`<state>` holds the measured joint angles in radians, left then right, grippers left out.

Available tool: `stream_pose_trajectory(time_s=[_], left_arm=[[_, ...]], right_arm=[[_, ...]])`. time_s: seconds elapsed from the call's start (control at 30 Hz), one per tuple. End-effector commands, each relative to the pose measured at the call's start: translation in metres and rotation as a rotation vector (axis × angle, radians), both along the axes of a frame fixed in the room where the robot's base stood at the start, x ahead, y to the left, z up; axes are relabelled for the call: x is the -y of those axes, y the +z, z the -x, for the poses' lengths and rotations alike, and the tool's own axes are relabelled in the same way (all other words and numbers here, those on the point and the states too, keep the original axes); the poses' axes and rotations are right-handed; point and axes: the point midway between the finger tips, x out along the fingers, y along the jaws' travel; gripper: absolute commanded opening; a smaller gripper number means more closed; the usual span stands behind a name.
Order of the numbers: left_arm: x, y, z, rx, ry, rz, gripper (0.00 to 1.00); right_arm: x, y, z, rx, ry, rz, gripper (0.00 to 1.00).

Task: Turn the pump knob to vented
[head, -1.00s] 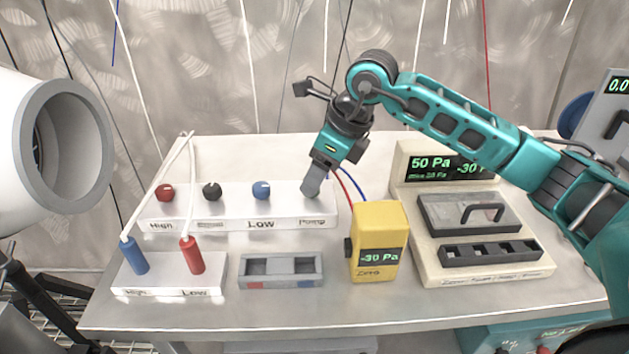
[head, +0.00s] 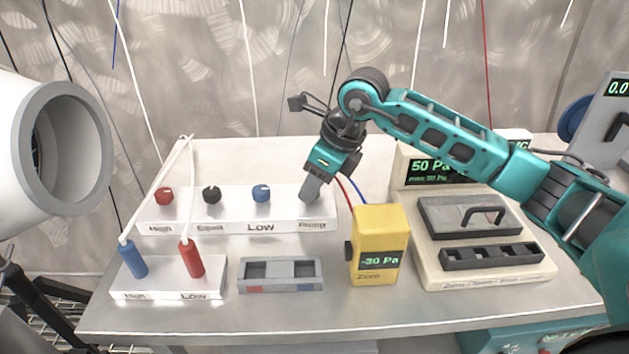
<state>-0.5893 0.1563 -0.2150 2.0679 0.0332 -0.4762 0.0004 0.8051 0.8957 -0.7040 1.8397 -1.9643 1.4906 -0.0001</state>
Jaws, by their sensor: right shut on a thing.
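A white manifold block (head: 239,211) at the back left of the table carries a row of knobs. The pump knob is at its right end, hidden behind the fingers of my right gripper (head: 310,194). The gripper reaches down from above and is shut on that knob. The label below it is too blurred to read with certainty. Which way the knob points cannot be seen. My left gripper is not in view.
Red (head: 164,196), black (head: 212,194) and blue (head: 261,193) knobs stand left of my gripper. A yellow gauge (head: 379,232) reading -30 Pa stands close in front, with red and blue leads behind it. A beige instrument (head: 428,278) is at right.

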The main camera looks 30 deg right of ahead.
Motion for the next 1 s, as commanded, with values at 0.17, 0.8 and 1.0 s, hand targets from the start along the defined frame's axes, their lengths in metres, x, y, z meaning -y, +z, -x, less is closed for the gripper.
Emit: stream_pose_trajectory(time_s=[0.17,0.8,1.0], left_arm=[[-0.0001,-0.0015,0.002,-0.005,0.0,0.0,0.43],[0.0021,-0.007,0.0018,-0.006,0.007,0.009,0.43],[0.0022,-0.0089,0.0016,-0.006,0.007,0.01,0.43]], right_arm=[[0.0001,0.0004,0.0,0.0,0.0,0.0,0.05],[0.0024,0.0003,-0.0025,0.001,0.295,-0.001,0.05],[0.0025,0.0008,-0.0038,0.001,0.486,-0.001,0.05]])
